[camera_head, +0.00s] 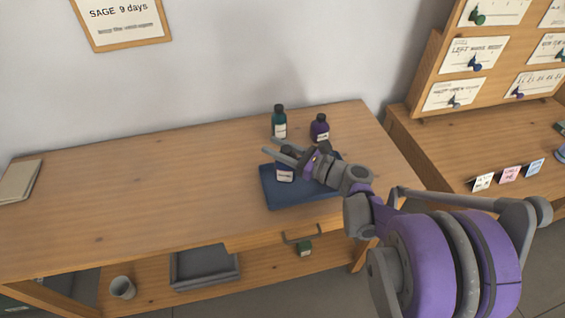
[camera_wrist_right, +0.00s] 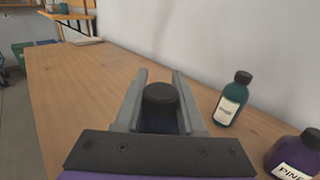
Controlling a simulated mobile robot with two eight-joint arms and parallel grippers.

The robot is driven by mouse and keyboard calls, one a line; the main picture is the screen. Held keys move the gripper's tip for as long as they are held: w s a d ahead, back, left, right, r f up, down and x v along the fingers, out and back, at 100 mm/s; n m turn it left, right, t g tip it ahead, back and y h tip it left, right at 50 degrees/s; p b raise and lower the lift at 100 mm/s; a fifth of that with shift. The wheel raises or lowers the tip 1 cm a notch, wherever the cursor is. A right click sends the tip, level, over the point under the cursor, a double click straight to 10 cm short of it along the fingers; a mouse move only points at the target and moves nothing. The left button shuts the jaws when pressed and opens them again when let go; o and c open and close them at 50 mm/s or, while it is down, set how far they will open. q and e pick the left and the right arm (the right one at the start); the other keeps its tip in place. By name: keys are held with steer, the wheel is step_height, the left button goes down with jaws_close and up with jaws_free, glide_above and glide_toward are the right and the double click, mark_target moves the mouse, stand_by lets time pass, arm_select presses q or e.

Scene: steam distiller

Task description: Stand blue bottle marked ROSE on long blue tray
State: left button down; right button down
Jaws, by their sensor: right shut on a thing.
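A dark blue bottle (camera_head: 285,174) with a black cap and white label is upright in my right gripper (camera_head: 271,147); its label is too small to read. In the right wrist view the gripper (camera_wrist_right: 158,78) has its fingers on both sides of the bottle (camera_wrist_right: 161,100). The blue tray (camera_head: 290,200) lies on the table's right part. The bottle is over the tray's back left part; I cannot tell whether its base touches the tray. My right arm hides part of the tray. My left gripper is not in view.
A teal bottle (camera_head: 279,124) and a purple bottle (camera_head: 320,129), labelled PINE in the wrist view (camera_wrist_right: 297,156), stand behind the tray, close to my right gripper.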

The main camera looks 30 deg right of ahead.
steer(key=shift+s+f+b, duration=0.1)
steer(key=shift+f+b, duration=0.3)
steer(key=shift+f, duration=1.6)
steer(key=shift+f, duration=0.1)
steer(key=c, duration=0.5)
jaws_free()
steer(key=shift+s+d, duration=0.2)
steer(key=shift+s, duration=0.1)
steer(key=v, duration=1.1)
steer(key=shift+s+d, duration=0.1)
steer(key=shift+s, duration=0.05)
